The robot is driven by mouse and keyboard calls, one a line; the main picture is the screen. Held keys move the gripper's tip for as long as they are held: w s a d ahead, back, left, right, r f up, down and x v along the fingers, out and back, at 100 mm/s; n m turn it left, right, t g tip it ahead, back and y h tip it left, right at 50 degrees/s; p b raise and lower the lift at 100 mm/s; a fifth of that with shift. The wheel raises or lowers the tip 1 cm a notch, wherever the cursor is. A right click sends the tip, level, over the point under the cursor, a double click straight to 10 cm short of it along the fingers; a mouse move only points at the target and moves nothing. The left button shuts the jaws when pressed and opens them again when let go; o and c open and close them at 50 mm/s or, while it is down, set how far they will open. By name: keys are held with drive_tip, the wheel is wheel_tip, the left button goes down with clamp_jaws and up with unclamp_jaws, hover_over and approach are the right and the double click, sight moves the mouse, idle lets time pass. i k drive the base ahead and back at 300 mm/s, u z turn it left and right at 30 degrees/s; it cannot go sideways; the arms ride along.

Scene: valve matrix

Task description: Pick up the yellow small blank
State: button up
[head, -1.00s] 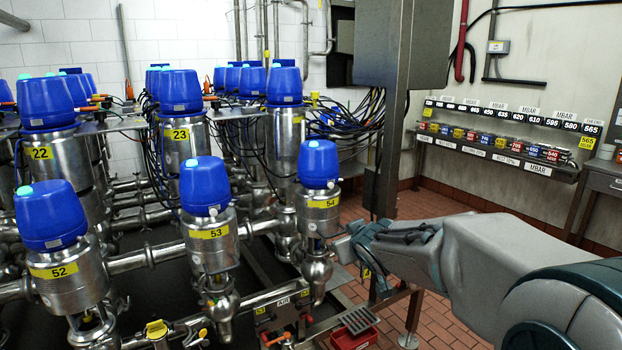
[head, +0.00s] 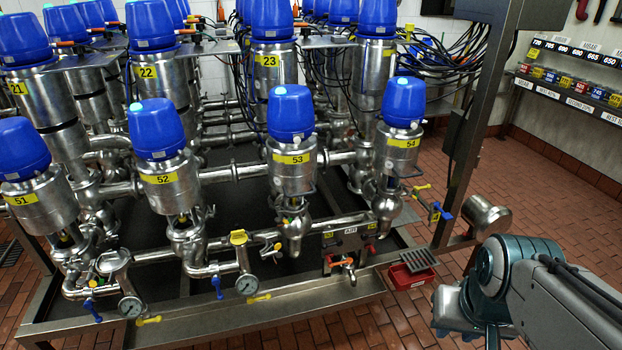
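A small yellow cap-like piece (head: 238,237), which looks like the yellow small blank, sits on top of a short steel pipe in the front row, below valves 52 and 53. It stands just above a pressure gauge (head: 247,284). Its underside and how it is fixed cannot be made out. My arm shows at the lower right, well to the right of the yellow piece. No gripper fingers can be seen, so whether they hold anything is hidden.
Blue-topped steel valves (head: 290,113) fill the left and middle. A steel frame edge (head: 290,302) runs along the front, and a steel post (head: 478,120) stands at the right. A red tray (head: 410,275) is near my arm. Open brick floor (head: 560,170) lies to the right.

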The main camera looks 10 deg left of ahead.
sight(238, 237)
drive_tip(key=u, duration=1.15)
